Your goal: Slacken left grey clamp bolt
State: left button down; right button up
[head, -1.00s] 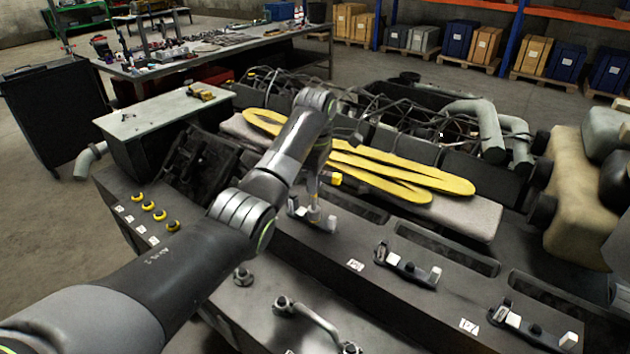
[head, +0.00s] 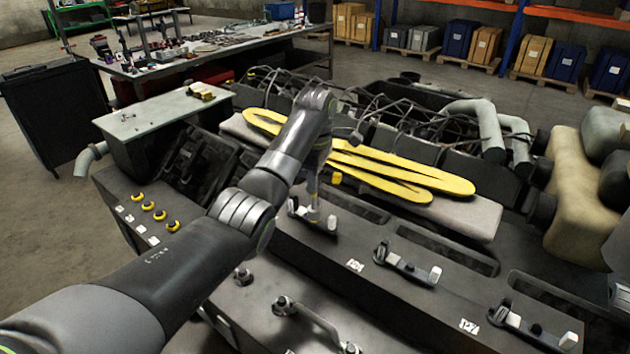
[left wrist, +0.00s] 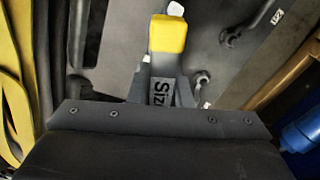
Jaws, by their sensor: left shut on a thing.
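My left gripper (head: 320,170) is above the left clamp (head: 299,209) on the dark engine cover. It is shut on a grey tool with a yellow end (head: 337,178). In the left wrist view the tool's yellow end (left wrist: 168,34) and part of a "Siz" label show between the fingers (left wrist: 160,90). In the head view the tool's shaft (head: 313,196) points down onto the clamp, where the clamp bolt is. The tool's tip hides the bolt head, so I cannot tell how it is seated. My right gripper is not in view.
Two similar clamps, the middle one (head: 407,268) and the right one (head: 535,330), lie along the same cover. Yellow straps (head: 400,175) lie behind on a pale pad. A bent handle (head: 305,315) stands in front. A workbench (head: 230,50) with tools is at the back.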

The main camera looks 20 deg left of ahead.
pick_arm(q)
jog(key=shift+r, duration=1.75)
